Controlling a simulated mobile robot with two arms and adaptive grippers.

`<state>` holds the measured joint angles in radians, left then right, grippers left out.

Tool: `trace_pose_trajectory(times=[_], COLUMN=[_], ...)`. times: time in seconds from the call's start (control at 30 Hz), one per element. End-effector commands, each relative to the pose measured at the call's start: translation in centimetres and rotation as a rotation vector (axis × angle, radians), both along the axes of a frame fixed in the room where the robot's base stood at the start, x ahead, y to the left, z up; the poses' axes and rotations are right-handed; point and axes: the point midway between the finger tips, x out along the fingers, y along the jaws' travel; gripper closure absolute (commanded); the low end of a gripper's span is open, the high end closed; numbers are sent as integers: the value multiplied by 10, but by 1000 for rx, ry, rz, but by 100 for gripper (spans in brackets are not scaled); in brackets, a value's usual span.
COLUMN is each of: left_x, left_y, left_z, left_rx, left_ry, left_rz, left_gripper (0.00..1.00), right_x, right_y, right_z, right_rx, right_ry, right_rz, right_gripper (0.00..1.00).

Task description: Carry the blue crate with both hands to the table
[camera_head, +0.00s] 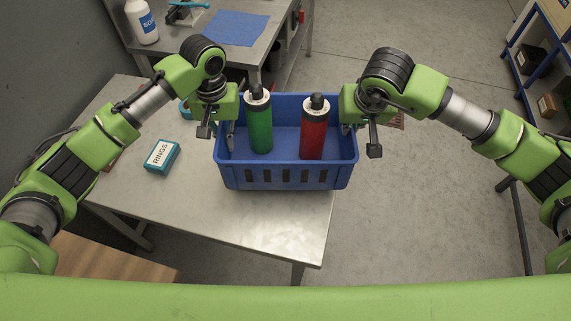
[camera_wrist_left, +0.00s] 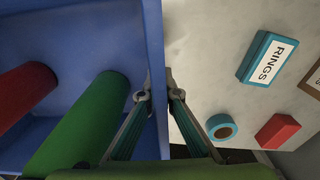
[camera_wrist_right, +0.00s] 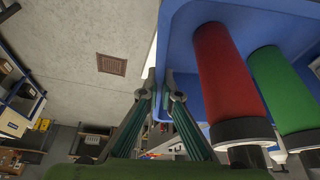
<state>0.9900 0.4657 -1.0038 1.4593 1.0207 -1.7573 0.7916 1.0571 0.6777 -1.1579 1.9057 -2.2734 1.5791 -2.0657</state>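The blue crate (camera_head: 285,177) is upright over the right end of the near metal table (camera_head: 240,225). I cannot tell whether it rests on the table or hangs just above it. It holds a green bottle (camera_head: 259,125) and a red bottle (camera_head: 313,135), both standing. My left gripper (camera_wrist_left: 158,92) is shut on the crate's left side wall, one finger inside and one outside. My right gripper (camera_wrist_right: 160,96) is shut on the right side wall in the same way. The crate also shows in the left wrist view (camera_wrist_left: 110,35) and right wrist view (camera_wrist_right: 178,50).
A teal RINGS box (camera_head: 161,156) lies on the near table, with a teal ring (camera_wrist_left: 221,126) and red block (camera_wrist_left: 277,131). A second table behind bears a blue mat (camera_head: 235,28) and white bottle (camera_head: 141,22). Shelves (camera_head: 540,60) stand far right. The floor (camera_head: 430,200) right is clear.

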Motion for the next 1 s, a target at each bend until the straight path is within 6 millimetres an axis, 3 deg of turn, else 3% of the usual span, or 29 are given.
trace_pose_trajectory(times=[0.47,1.0], left_x=[1,1], left_y=[0,0], left_z=[1,-22], left_rx=[0,0], left_ry=[-2,-2], left_rz=[1,1], left_gripper=[100,100], right_x=[1,1], right_y=[0,0], right_z=[1,-21], right_rx=[0,0], right_ry=[-4,-4], right_rz=[-1,-1], right_gripper=[100,100])
